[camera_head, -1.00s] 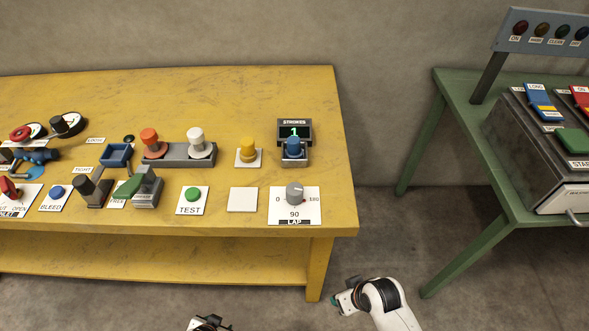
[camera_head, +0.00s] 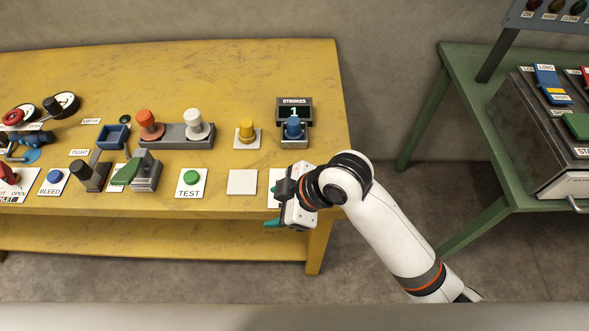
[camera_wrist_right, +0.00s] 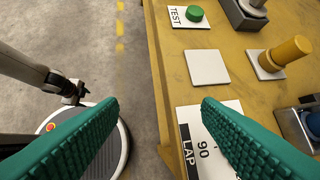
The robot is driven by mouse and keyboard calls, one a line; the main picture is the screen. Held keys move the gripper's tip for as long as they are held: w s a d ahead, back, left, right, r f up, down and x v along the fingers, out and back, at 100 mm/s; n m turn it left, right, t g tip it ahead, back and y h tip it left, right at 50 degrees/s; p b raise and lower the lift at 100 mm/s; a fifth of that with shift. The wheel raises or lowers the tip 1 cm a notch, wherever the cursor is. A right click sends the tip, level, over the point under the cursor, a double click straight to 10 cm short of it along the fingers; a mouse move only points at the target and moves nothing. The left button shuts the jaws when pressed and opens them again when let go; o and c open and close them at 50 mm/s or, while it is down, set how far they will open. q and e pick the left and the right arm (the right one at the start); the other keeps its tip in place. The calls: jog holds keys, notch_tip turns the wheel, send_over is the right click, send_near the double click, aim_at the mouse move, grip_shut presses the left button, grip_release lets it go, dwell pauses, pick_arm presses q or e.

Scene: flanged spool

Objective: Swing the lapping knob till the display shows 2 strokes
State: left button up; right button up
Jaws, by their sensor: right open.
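The strokes display (camera_head: 294,110) on the yellow bench reads 1. The LAP plate (camera_head: 273,187) is mostly covered by my right gripper (camera_head: 284,216) in the head view, and the grey lapping knob is hidden there. In the right wrist view the LAP plate (camera_wrist_right: 190,118) shows its 90 mark, partly behind the right-hand green finger; I cannot see the knob. My right gripper's fingers (camera_wrist_right: 158,102) are wide apart with nothing between them, over the bench's front edge. In the wrist view my left gripper (camera_wrist_right: 72,90) shows small and dark at the left.
A blue knob (camera_head: 293,128) stands below the display, with a yellow knob (camera_head: 246,130) to its left. A blank white plate (camera_head: 242,182) and the green TEST button (camera_head: 191,177) lie left of the LAP plate. A green table (camera_head: 480,140) stands at the right.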

jog(key=w+a+r+n+g+h, duration=0.2)
jog(key=w+a+r+n, duration=0.15)
jog(key=n, duration=0.55)
jog(key=w+d+r+n+h, duration=0.3)
jog(key=w+d+n+h, duration=0.15)
jog(key=w+d, duration=0.25)
jog(key=f, duration=0.5)
jog(key=f+p, duration=0.1)
jog(key=f, duration=0.5)
jog(key=shift+w+a+f, duration=0.15)
jog(key=shift+a+f, duration=0.05)
jog(key=shift+f, duration=0.05)
